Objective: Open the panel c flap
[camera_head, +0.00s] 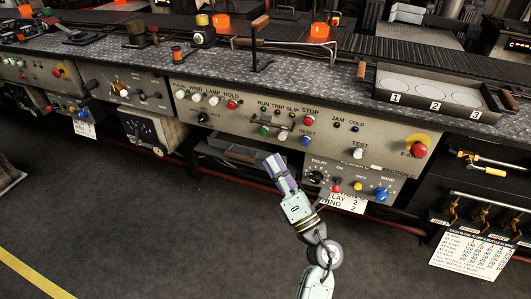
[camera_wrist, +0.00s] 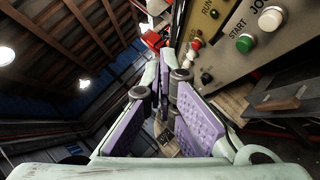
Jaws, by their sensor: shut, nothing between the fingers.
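No label reading "panel c" is legible, so I cannot tell for sure which flap is the panel c flap. A long grey control panel (camera_head: 255,118) runs along the bench front, with an open dark recess (camera_head: 222,148) under its middle. My gripper (camera_head: 273,166) is in front of the panel's lower edge, just right of that recess. Its purple fingers are shut with nothing held; they also show in the wrist view (camera_wrist: 168,85). In the wrist view the panel face (camera_wrist: 235,35), with green and white buttons, is to the right of the fingers, apart from them.
A lower box with knobs (camera_head: 350,182) is right of my gripper, with a paper tag (camera_head: 345,203) below. A red emergency button (camera_head: 420,150) is farther right. A numbered tray (camera_head: 430,92) sits on the bench. Dark floor (camera_head: 170,235) in front is clear.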

